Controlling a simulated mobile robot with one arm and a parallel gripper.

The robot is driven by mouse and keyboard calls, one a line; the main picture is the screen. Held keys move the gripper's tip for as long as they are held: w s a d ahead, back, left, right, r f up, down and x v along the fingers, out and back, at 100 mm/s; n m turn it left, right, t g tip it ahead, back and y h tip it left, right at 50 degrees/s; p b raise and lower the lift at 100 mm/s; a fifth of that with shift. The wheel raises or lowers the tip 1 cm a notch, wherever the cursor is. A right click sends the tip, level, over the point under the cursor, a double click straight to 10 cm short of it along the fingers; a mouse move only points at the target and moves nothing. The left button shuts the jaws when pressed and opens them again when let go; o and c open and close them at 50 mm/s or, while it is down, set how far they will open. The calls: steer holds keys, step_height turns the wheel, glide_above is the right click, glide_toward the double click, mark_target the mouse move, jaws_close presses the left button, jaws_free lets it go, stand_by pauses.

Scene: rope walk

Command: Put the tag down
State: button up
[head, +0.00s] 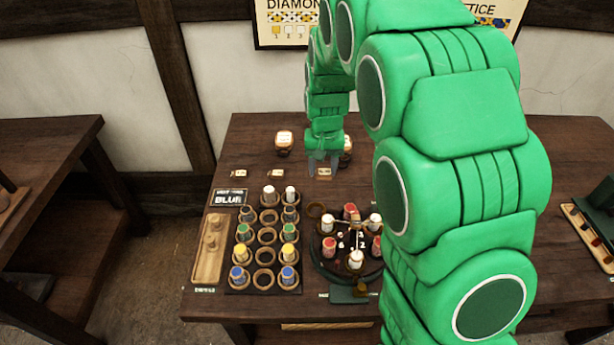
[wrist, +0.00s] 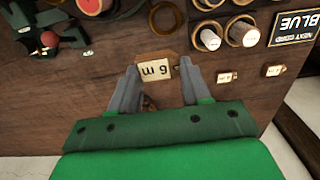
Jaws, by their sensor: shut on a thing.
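A small cream tag (wrist: 157,69) with dark lettering, seeming to read "6 m", sits between the two fingers of my gripper (wrist: 160,72) in the wrist view. The fingers are shut on it. In the head view the tag (head: 323,172) shows at the fingertips of my gripper (head: 324,167), over the back middle of the dark table (head: 240,140). I cannot tell whether it touches the wood. Two similar tags lie to the left, one (head: 277,173) nearer and one (head: 239,173) farther.
A rack of wooden cups with coloured bobbins (head: 290,252) stands in front, beside a round braiding stand (head: 325,262). A sign reading "BLUE" (head: 229,197) and a wooden tray (head: 209,247) are at left. A labelled wooden container (head: 284,140) stands behind. Bare wood surrounds the tags.

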steer(key=shift+s+a, duration=0.25)
steer(key=shift+a, duration=0.4)
steer(key=shift+w+a+f, duration=0.1)
steer(key=shift+w+f, duration=0.05)
steer(key=shift+w, duration=0.05)
steer(key=w+a+f, duration=0.2)
steer(key=w+f, duration=0.2)
steer(key=w, duration=0.4)
glide_above(307, 175)
steer(key=f, duration=0.2)
steer(key=s+f, duration=0.1)
steer(key=f, duration=0.1)
steer(key=shift+d+f, duration=0.1)
steer(key=shift+f, duration=0.1)
steer(key=shift+w+f, duration=0.65)
steer(key=shift+f, duration=1.5)
steer(key=shift+f, duration=0.1)
steer(key=o, duration=1)
